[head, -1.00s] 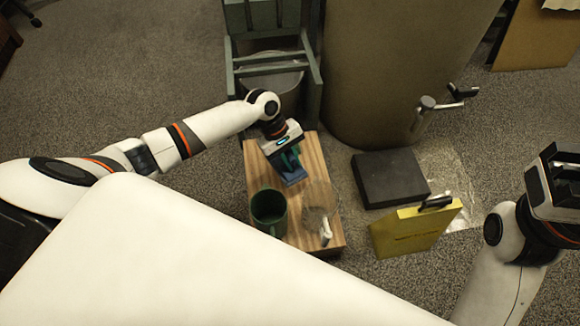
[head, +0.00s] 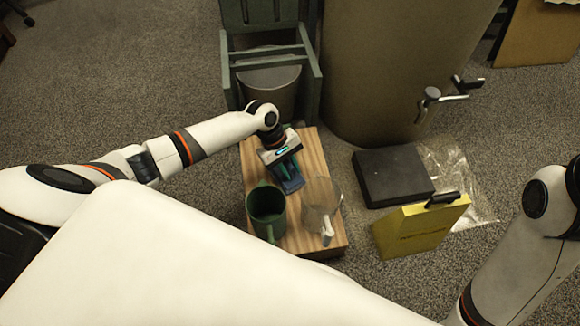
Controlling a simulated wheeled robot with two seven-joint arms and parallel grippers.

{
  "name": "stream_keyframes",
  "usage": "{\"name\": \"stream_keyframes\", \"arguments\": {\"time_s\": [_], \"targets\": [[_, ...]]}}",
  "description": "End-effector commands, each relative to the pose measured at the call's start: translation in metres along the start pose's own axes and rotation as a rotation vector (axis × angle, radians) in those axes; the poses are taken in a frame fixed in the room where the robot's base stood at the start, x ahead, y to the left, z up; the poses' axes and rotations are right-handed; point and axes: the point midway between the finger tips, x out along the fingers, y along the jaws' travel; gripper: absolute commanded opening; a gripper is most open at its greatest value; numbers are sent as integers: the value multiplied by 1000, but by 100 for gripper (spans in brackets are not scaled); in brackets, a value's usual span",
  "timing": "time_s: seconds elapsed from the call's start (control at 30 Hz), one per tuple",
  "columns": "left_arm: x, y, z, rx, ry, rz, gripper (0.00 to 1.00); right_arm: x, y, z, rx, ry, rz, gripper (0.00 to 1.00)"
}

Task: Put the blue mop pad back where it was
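The blue mop pad (head: 291,185) is a small dark blue piece just below my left gripper, over the wooden board (head: 312,160). My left gripper (head: 286,172) reaches in from the left, points down and appears shut on the pad. The fingers partly cover the pad, and I cannot tell whether its underside touches the board. My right arm is at the right edge, with its gripper fingers outside the picture.
A green mug (head: 266,208) and a clear jug (head: 320,205) stand on the board close to the pad. To the right are a black slab (head: 392,176) and a yellow box (head: 420,228). A large tan drum (head: 385,70) and a green chair-like frame (head: 312,75) stand behind.

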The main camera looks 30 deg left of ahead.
Motion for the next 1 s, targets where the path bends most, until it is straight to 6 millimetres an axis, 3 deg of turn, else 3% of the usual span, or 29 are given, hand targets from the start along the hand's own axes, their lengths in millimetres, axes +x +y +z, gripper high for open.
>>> {"name": "stream_keyframes", "arguments": {"time_s": [0.1,0.43,0.5,0.8,1.0], "targets": [[0,0,0,0,0,0,40,0,0,0,0,0,0,36],[-5,0,-1,1,-2,0,40,1,0,0,0,-2,1,36],[-15,-1,-2,0,-2,-1,40,4,-1,-2,1,4,-2,36],[-80,-2,-3,-1,-1,0,40,-17,-6,-16,17,130,-49,36],[-112,-1,-3,0,0,0,40,-28,-7,-16,24,182,-70,36]]}}
